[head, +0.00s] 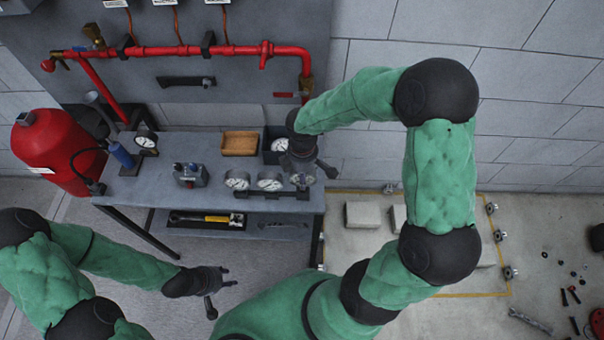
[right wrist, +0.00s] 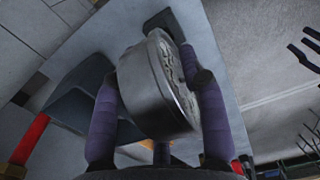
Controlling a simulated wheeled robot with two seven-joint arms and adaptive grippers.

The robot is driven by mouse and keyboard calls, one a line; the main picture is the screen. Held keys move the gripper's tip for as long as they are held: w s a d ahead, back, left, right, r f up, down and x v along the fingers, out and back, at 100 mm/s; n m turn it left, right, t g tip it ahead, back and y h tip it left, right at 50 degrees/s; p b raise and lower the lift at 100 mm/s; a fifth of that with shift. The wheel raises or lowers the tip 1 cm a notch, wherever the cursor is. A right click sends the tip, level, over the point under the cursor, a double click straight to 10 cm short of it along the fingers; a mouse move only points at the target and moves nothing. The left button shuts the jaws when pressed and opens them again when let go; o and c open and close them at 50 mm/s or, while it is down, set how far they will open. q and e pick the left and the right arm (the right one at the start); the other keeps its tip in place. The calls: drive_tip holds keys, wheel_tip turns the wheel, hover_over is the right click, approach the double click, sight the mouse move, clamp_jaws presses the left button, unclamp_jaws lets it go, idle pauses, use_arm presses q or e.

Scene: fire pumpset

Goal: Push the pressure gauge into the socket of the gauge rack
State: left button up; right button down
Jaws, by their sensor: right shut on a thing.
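My right gripper (head: 308,170) is over the right front corner of the grey table and is shut on a pressure gauge. In the head view the gauge (head: 302,180) shows partly below the gripper, at the right end of the gauge rack (head: 290,194). Two more gauges (head: 237,180) (head: 269,181) stand to its left. Whether the held gauge is seated in a socket is hidden. My left gripper (head: 221,289) is open and empty, in front of the table.
A dark bin (head: 268,152) with a gauge and a wooden tray (head: 240,144) stand at the table's back. A grey device (head: 190,175) stands mid-table. A red tank (head: 58,152) is at left, red pipework (head: 180,50) behind. The table's left front is clear.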

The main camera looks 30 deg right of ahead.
drive_tip(key=shift+f+b, duration=1.25)
drive_tip(key=shift+f, duration=0.6)
idle(0.4)
drive_tip(key=c, duration=0.6)
unclamp_jaws()
drive_tip(key=r, duration=1.2)
drive_tip(key=shift+w, duration=0.2)
